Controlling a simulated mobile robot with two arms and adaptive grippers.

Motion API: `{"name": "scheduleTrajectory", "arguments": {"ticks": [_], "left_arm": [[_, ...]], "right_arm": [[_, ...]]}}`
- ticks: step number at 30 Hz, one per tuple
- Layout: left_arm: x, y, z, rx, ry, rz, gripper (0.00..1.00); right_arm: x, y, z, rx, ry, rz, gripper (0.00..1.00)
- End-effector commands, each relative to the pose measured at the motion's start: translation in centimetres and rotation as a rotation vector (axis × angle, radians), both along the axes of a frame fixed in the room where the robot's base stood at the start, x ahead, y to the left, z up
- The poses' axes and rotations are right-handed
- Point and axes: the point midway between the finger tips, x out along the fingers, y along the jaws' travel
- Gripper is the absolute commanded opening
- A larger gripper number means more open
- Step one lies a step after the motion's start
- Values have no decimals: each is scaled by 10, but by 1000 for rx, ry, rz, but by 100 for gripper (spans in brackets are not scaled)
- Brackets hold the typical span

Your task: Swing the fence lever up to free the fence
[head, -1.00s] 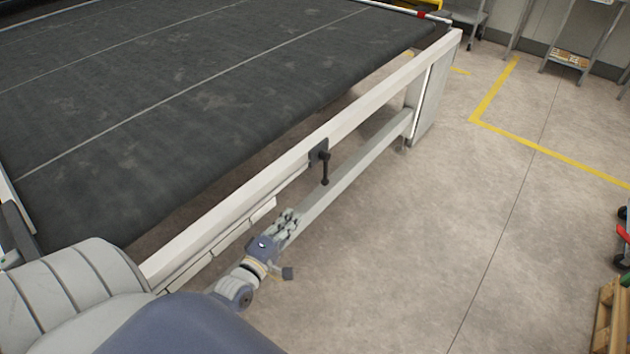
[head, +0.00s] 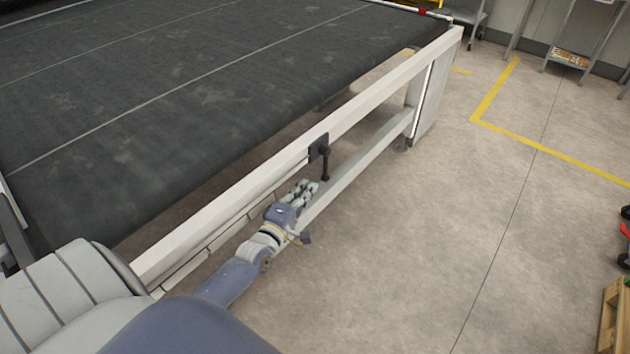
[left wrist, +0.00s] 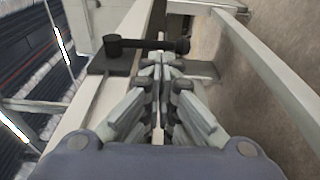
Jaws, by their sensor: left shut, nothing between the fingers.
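The fence lever (head: 325,164) is a black handle with a round knob at its lower end. It hangs down from a dark plate on the outer side of the white rail (head: 376,93). My left gripper (head: 311,186) is shut and empty, just below and to the left of the lever's lower end in the head view. In the left wrist view the lever (left wrist: 150,44) lies across the picture just beyond my left fingertips (left wrist: 159,60). I cannot tell whether they touch it. My right gripper is not in view.
A wide dark belt (head: 190,90) lies behind the rail. A lower grey beam (head: 365,162) runs beneath the rail to a leg at the far end.

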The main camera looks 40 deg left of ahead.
Motion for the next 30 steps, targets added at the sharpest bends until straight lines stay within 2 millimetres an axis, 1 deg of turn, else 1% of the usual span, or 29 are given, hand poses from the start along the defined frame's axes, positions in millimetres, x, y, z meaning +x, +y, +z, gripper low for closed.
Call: {"name": "scheduleTrajectory", "arguments": {"ticks": [1,3,6,10,15,25,30], "left_arm": [[11,1,-3,-1,-2,1,0],[22,3,-3,-1,-3,1,0],[36,4,-2,-1,-2,1,0],[48,6,-2,0,-1,0,0],[55,7,-1,0,1,0,0],[55,7,0,0,1,0,0],[57,7,-2,0,-7,0,0]], "right_arm": [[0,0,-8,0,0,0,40],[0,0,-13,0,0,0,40],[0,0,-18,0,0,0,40],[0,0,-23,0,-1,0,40],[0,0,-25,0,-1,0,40],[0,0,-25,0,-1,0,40],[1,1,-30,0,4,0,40]]}}
